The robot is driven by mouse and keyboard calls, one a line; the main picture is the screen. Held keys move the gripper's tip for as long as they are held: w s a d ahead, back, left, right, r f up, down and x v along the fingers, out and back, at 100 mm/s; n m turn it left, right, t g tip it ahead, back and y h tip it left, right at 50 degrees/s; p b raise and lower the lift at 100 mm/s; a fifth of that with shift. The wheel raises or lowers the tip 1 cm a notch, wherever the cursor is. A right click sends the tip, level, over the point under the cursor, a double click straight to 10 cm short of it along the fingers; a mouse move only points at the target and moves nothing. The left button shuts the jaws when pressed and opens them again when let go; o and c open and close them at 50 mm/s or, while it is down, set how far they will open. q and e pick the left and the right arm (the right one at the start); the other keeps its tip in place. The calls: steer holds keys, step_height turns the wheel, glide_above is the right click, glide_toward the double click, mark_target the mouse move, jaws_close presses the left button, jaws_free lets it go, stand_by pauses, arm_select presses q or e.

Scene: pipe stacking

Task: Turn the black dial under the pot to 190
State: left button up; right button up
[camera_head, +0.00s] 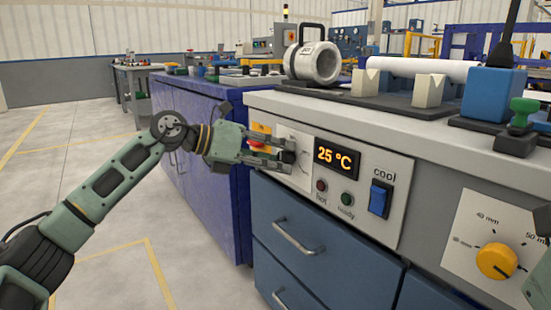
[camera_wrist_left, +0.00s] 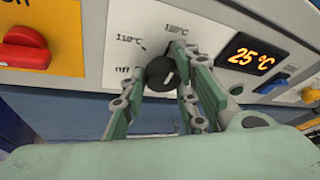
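The black dial (camera_wrist_left: 160,73) sits on a pale panel with printed marks; off, 110°C and 150°C are readable in the left wrist view. A pale line shows on the dial's face. My left gripper (camera_head: 287,153) is at the panel, with one finger on each side of the dial, apparently touching it. The orange display (camera_head: 338,157) reads 25 °C.
A red knob (camera_wrist_left: 24,45) on a yellow box is left of the dial. Right of the display are a blue COOL switch (camera_head: 379,198) and a yellow dial (camera_head: 496,261). Blue drawers (camera_head: 320,250) with bar handles lie below. The floor at left is clear.

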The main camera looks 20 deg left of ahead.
arm_select(q)
steer(key=shift+a+f, duration=0.1)
steer(key=shift+a, duration=0.05)
steer(key=c, duration=0.5)
steer(key=shift+w+a, duration=0.1)
steer(key=shift+p, duration=0.4)
